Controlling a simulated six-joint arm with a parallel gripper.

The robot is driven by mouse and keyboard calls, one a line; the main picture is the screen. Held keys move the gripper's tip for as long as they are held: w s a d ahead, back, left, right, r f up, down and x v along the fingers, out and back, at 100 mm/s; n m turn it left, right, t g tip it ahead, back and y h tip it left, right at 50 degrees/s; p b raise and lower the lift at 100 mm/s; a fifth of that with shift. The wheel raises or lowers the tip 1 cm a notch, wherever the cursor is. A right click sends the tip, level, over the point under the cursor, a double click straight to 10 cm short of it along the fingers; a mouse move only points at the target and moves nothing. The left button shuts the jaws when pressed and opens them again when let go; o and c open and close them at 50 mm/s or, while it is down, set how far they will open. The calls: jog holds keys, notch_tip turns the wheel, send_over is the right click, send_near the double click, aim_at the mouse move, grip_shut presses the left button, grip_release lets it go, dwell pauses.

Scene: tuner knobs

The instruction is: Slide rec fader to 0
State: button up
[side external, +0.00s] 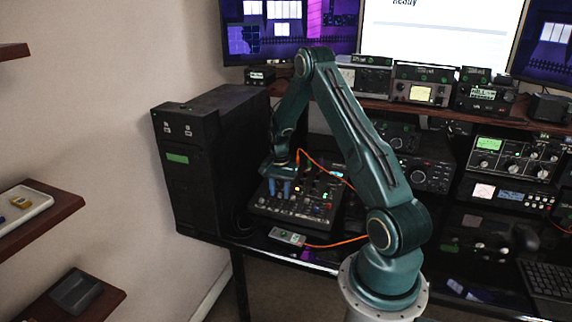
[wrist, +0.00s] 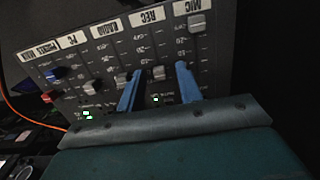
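The mixer panel (side external: 318,212) lies on the desk under my arm. In the wrist view (wrist: 75,70) its columns are labelled MIC, REC, RADIO, PC and a main column. The grey REC fader knob (wrist: 158,72) sits at the end of its slot away from the REC label (wrist: 152,15). My gripper (wrist: 159,69) has its two blue fingers apart, one on each side of the REC knob, with visible gaps. In the side view my gripper (side external: 280,188) points down over the mixer. Exact finger height and the number at the knob cannot be read.
The RADIO knob (wrist: 122,78) is close beside the left finger. The MIC knob (wrist: 197,22) sits up by its label, and the PC knob (wrist: 92,86) is further left. A black computer tower (side external: 205,160) stands left of the mixer. An orange cable (side external: 335,243) runs nearby.

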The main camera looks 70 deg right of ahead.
aim_at(280, 193)
dwell(0.3)
notch_tip(280, 193, up, 14)
dwell(0.8)
